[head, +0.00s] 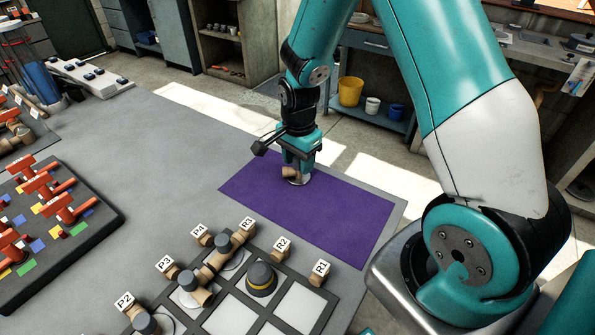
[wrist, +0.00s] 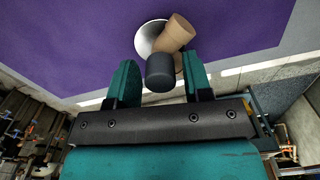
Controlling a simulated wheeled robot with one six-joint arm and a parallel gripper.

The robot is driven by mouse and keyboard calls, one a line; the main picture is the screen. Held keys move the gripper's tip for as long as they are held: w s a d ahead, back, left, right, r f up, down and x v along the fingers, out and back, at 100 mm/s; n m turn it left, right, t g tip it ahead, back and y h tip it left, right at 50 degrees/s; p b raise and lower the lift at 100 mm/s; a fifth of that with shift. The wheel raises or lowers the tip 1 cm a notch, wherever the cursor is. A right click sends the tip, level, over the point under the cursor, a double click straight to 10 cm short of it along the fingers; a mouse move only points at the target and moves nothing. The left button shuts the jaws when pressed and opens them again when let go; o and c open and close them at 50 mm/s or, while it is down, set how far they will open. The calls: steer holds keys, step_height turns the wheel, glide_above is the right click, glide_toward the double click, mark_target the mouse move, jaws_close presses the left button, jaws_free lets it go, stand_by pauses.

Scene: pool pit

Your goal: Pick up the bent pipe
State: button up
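The bent pipe (wrist: 176,33) has a tan body and a dark grey end. In the wrist view it stands on a round white disc (wrist: 148,36) on the purple mat (wrist: 70,45). In the head view, a tan part of the pipe (head: 289,172) shows at my gripper's tips, and the rest is hidden. My gripper (head: 299,163) points down over the purple mat (head: 340,222). In the wrist view my gripper (wrist: 160,75) is open, with one finger on each side of the dark end and a visible gap to each.
A dark-framed grid tray (head: 258,310) holds pipe pieces and a grey cap with a yellow band (head: 261,279); labelled pegs stand along its edge. A black board with orange-red valves (head: 60,205) lies at left. The grey table between (head: 150,170) is clear.

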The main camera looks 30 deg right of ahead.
steer(key=c, duration=0.7)
jaws_close()
steer(key=shift+r, duration=0.2)
